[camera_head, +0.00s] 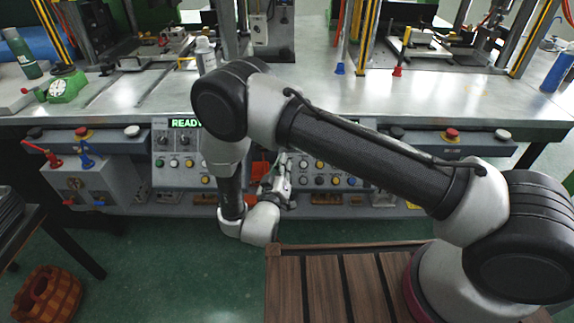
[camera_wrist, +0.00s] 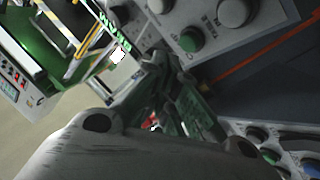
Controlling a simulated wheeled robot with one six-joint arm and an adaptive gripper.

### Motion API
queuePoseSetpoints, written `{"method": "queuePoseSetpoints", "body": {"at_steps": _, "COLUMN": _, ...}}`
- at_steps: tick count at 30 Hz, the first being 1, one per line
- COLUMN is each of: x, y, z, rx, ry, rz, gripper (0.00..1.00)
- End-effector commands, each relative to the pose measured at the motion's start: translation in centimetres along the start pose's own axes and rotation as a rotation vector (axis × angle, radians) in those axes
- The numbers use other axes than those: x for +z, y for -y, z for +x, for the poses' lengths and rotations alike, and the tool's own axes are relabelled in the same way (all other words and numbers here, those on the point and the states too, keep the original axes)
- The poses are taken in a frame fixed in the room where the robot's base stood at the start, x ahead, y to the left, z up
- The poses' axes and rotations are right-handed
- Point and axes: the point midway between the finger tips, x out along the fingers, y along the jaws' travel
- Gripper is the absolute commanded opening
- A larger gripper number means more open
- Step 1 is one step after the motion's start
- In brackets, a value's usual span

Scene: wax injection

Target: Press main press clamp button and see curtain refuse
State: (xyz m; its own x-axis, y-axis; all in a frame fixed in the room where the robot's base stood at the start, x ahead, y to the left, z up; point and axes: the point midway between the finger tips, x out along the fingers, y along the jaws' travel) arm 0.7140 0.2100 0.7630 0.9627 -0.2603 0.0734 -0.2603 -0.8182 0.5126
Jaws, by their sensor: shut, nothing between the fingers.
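The left control panel (camera_head: 165,168) under the bench has a lit green READY display (camera_head: 185,123) and rows of small knobs and buttons. I cannot read which one is the main press clamp button. A green button (camera_wrist: 190,40) and grey knobs show close up in the wrist view. My gripper (camera_head: 280,180) is shut and empty in front of the consoles, right of the left panel. In the wrist view its fingers (camera_wrist: 165,75) are dark and blurred, below the green button. I cannot tell whether they touch anything. My arm hides part of the panels.
A second panel (camera_head: 335,180) with coloured buttons stands to the right. Red mushroom buttons (camera_head: 452,133) sit along the bench edge. A grey box (camera_head: 95,185) with red and blue valves is at left. Presses stand on the bench (camera_head: 300,90). Green floor is clear at lower left centre.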

Motion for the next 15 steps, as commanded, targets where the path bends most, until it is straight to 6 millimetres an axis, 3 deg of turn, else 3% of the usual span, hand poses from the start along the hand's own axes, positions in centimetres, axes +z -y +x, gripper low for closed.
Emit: {"method": "queuePoseSetpoints", "body": {"at_steps": 15, "x": -2.1, "y": -2.1, "z": -2.9, "rx": 0.000, "ry": -0.001, "rz": 0.000, "gripper": 0.00}}
